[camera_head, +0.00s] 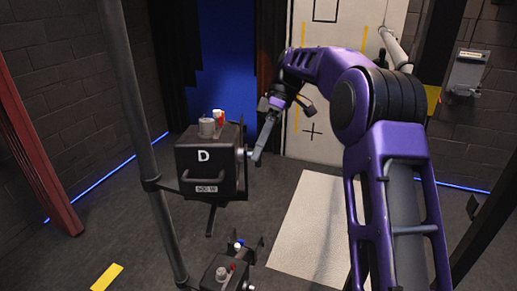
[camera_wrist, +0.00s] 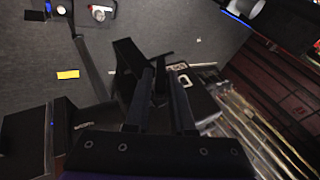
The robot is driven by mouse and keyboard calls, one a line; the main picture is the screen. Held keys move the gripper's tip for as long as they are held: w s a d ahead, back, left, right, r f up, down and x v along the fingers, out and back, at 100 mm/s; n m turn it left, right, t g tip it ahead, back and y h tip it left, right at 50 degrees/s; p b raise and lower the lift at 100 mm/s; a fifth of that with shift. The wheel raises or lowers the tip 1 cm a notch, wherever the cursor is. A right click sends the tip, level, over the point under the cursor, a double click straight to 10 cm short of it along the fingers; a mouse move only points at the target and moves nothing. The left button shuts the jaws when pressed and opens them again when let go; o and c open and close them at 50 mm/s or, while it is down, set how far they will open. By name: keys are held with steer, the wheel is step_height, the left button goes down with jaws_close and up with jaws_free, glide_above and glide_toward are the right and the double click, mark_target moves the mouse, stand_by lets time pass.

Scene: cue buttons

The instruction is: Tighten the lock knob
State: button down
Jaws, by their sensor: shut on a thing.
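A black lamp box (camera_head: 207,170) marked with a white D hangs on a pole bracket, left of centre in the head view. The lock knob (camera_head: 240,152) is a small pale part on the box's right side, by its side bracket. My gripper (camera_head: 254,158) reaches in from the right, and its fingertips are at that knob, shut on it. The fingers hide part of the knob. In the wrist view my gripper (camera_wrist: 160,68) points at dark bracket parts, and the D face of the box (camera_wrist: 190,90) shows just to the right. The knob itself is not clear there.
A vertical pole (camera_head: 140,110) stands left of the box. A second lamp box (camera_head: 222,274) hangs below. A pale mat (camera_head: 310,235) lies on the floor to the right. A yellow strip (camera_head: 107,277) lies at the front left. Open floor lies between.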

steer(key=shift+g, duration=0.5)
stand_by(0.3)
steer(key=c, duration=0.9)
jaws_free()
steer(key=shift+f, duration=0.1)
steer(key=shift+w+r, duration=0.1)
steer(key=shift+r, duration=0.1)
